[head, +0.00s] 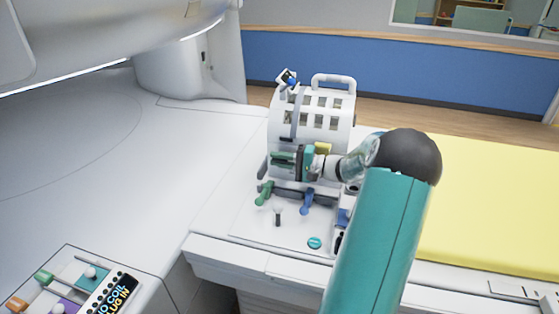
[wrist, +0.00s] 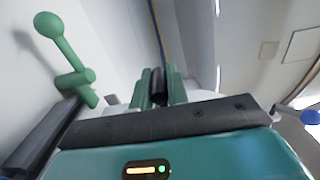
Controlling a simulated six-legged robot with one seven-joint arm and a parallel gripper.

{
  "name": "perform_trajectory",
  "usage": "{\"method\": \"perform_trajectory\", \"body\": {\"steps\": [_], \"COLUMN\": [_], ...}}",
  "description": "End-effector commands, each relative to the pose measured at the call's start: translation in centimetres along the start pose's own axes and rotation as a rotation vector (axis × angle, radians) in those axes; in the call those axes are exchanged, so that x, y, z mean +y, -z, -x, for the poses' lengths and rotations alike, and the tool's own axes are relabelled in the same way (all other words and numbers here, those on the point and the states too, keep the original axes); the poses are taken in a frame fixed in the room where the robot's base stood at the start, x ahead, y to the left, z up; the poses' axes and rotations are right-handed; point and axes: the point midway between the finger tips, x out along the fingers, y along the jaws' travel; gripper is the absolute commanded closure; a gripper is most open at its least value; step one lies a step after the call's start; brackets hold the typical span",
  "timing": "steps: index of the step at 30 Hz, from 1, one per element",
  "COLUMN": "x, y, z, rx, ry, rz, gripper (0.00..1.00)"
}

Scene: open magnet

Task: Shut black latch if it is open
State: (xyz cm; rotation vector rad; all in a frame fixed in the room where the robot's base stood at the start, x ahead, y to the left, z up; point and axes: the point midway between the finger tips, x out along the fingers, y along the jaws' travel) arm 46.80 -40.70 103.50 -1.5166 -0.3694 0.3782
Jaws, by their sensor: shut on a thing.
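My gripper (head: 283,158) reaches in from the right, in front of the white slotted coil, with its green fingers pointing left. In the wrist view its fingers (wrist: 160,88) are shut on a slim dark piece, which appears to be the black latch (wrist: 158,80). Most of that piece is hidden between the fingers. In the head view a dark handle end (head: 262,168) shows just left of the fingertips. I cannot tell whether the latch is open or shut.
A green latch (head: 265,193) and a blue latch (head: 306,204) stand along the coil's front base. The green one shows at the wrist view's upper left (wrist: 62,45). A short dark lever (head: 277,215) and teal disc (head: 314,242) are nearer. A control panel (head: 70,285) sits front left.

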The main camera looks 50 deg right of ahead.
Motion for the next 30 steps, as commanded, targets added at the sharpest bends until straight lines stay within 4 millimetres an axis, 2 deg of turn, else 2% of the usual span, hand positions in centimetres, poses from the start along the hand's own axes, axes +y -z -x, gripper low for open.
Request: {"method": "perform_trajectory", "body": {"steps": [2,3,5,6,17,22,30], "x": [0.0,0.0,0.0,0.0,0.0,0.0,0.0], "y": [0.0,0.0,0.0,0.0,0.1,0.1,0.1], "z": [0.0,0.0,0.0,0.0,0.6,3.1,9.2], "rx": [0.000,0.000,0.000,0.000,0.001,0.003,0.004], "ry": [0.000,0.000,0.000,0.000,0.000,0.000,0.000], "rz": [0.001,0.001,0.001,0.001,0.001,0.002,0.001], "gripper": [1.00,0.76,0.64,0.62,0.62,0.62,0.62]}}
